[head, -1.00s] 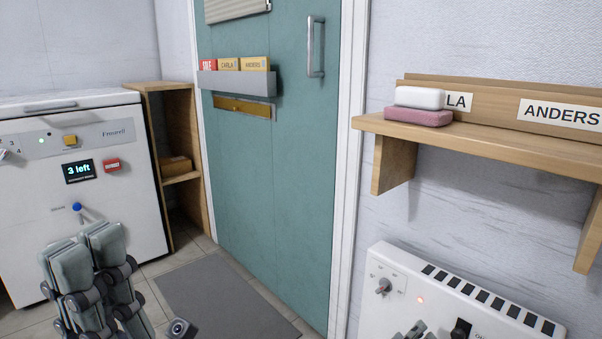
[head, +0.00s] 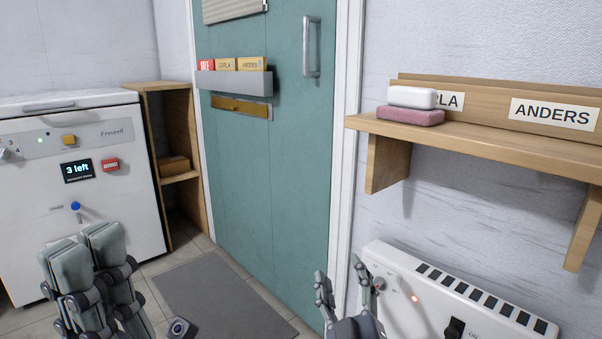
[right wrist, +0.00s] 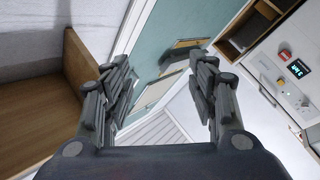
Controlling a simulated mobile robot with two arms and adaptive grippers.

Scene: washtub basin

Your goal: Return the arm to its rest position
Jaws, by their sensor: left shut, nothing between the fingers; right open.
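My right gripper (head: 339,270) is at the bottom of the head view, left of the white wall unit, with its two fingers spread. In the right wrist view my right gripper (right wrist: 166,68) is open, and nothing shows between its fingers. My left gripper (head: 85,245) stands upright at the lower left of the head view, in front of the white machine, with its fingers together and nothing visible in them. The rest of both arms is mostly out of view.
A wooden wall shelf (head: 480,146) at right carries a white bar (head: 412,97) on a pink one (head: 410,116). Below is the white wall unit (head: 400,262). The white machine (head: 120,195) stands left. A green door (head: 265,170) and grey mat (head: 215,295) lie between.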

